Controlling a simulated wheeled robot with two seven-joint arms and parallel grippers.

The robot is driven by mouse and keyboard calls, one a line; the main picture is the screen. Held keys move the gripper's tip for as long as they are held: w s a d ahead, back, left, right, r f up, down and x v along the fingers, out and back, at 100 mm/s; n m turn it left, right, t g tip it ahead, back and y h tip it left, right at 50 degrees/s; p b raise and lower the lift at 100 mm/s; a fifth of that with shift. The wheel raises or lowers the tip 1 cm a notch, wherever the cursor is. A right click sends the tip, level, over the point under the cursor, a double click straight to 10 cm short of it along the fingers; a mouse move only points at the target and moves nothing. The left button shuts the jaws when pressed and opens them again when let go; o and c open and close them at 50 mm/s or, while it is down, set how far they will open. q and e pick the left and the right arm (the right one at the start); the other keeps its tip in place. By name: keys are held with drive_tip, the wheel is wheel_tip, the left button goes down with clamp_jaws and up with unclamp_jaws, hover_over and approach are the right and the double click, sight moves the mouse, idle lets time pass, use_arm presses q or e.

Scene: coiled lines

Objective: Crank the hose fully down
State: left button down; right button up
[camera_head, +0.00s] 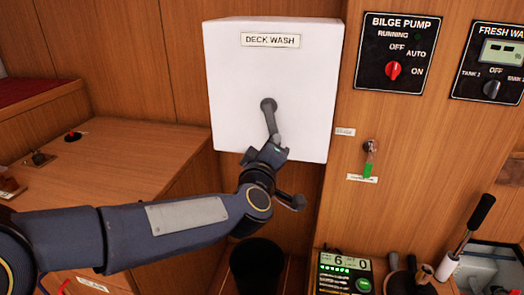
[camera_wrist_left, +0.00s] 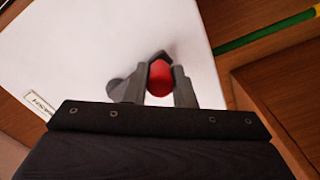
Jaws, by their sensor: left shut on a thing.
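A white box labelled DECK WASH (camera_head: 300,90) is fixed to the wood panelling. A dark crank (camera_head: 270,118) comes from its front, with its hub near the middle and its arm hanging down, slightly to the right. My left gripper (camera_head: 272,142) is at the lower end of the crank. In the left wrist view a red knob (camera_wrist_left: 160,78) sits between the fingers of my left gripper (camera_wrist_left: 160,85), which are shut on it. The hose itself is not visible. My right gripper is not in view.
To the right are a BILGE PUMP panel (camera_head: 393,52) with a red switch, a FRESH WATER panel (camera_head: 490,62), and a key with a green tag (camera_head: 368,168). A dark cylinder (camera_head: 256,268) stands below the box. A wooden counter (camera_head: 110,165) lies left.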

use_arm(q)
drive_tip(key=d+n, duration=0.2)
drive_tip(key=shift+s+r+n, duration=0.15)
drive_tip(key=shift+s+n, duration=0.15)
drive_tip(key=shift+n, duration=0.1)
drive_tip(key=n, duration=0.1)
drive_tip(key=d+r+n, duration=0.1)
drive_tip(key=shift+s+d+n+b, duration=0.2)
drive_tip(key=shift+s+n+b, duration=0.05)
drive_tip(key=shift+n+b, duration=0.15)
drive_tip(key=shift+s+d+r+n, duration=0.2)
drive_tip(key=shift+d+r+n, duration=0.4)
drive_tip(key=shift+n, duration=0.5)
drive_tip(key=shift+s+d+r+n, duration=0.1)
drive_tip(key=shift+d+r+n, duration=0.1)
drive_tip(key=shift+r+n, duration=0.35)
drive_tip(key=shift+s+d+r+n, duration=0.15)
drive_tip(key=shift+r+n, duration=0.15)
drive_tip(key=shift+n, duration=0.35)
drive_tip(key=shift+w, duration=0.1)
drive_tip(key=c, duration=1.2)
unclamp_jaws()
drive_tip(key=v, duration=0.7)
drive_tip(key=shift+s+a+p, duration=0.15)
drive_tip(key=shift+s+p, duration=0.2)
